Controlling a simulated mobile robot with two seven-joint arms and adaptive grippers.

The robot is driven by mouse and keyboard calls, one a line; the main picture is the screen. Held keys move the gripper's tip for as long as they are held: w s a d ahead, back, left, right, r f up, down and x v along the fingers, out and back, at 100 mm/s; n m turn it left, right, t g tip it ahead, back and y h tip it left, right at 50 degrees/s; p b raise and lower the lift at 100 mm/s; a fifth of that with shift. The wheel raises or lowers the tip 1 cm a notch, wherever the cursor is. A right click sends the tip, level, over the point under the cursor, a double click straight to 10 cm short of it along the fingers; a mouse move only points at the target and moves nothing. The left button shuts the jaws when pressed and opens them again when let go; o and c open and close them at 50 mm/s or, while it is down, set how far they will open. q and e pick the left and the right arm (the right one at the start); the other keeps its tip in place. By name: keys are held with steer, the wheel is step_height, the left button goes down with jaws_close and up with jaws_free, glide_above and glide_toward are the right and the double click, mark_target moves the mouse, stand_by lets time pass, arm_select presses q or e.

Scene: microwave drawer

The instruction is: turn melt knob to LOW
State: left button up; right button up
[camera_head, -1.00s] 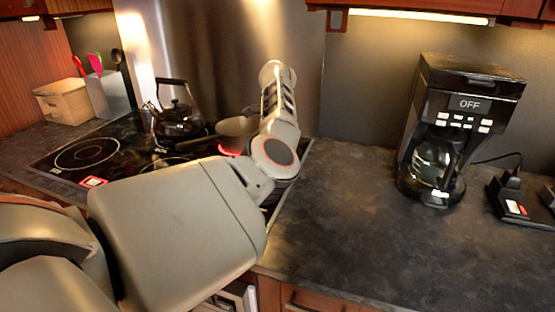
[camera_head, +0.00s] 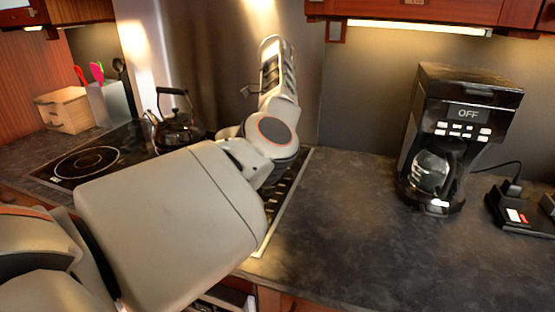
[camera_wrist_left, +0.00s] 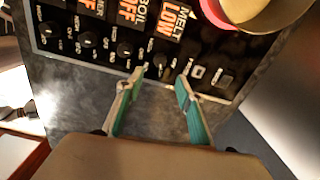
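The left wrist view shows a dark control panel with a row of black knobs. The MELT display (camera_wrist_left: 167,22) reads LOW in orange. Below it is the melt knob (camera_wrist_left: 161,66), small and dark, near the gap between my fingertips. My left gripper (camera_wrist_left: 160,76) is open, with one teal-padded finger at each side and a gap between the tips. Whether a fingertip touches the knob I cannot tell. In the head view my left arm covers the gripper and the knobs. My right gripper is not in view.
The BOIL display (camera_wrist_left: 129,12) reads OFF, with a knob (camera_wrist_left: 125,50) below it. A red-edged round pan or burner (camera_wrist_left: 222,10) is beyond the panel. A black kettle (camera_head: 177,130) is on the stove (camera_head: 87,164). A coffee maker (camera_head: 455,138) stands right on the counter (camera_head: 345,215).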

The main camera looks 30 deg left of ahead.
arm_select(q)
steer(key=shift+r, duration=1.75)
